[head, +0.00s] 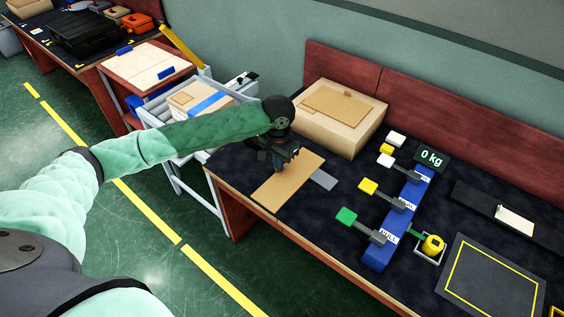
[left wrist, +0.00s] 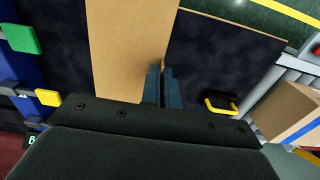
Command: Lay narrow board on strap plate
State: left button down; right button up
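The narrow board (head: 287,181) is a flat tan strip near the left end of the dark worktable. In the left wrist view the narrow board (left wrist: 125,45) runs up from my gripper. A grey plate (head: 323,179), which looks like the strap plate, shows past the board's right edge; the board hides the rest from the head camera. My left gripper (head: 278,163) points down at the board's far part. Its fingers (left wrist: 160,87) are close together at the board's side edge, seemingly around a small tan tab. I cannot tell whether the board touches the plate. My right gripper is out of view.
A large cardboard box (head: 335,122) with another tan board on top stands behind. A blue block (head: 398,220) with coloured-ended levers lies to the right, near a 0 kg display (head: 431,158). A roller stand with a parcel (head: 200,99) stands left. A yellow handle (left wrist: 221,106) is near the fingers.

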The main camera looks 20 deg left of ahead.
aim_at(492, 287)
jog(key=z, duration=1.45)
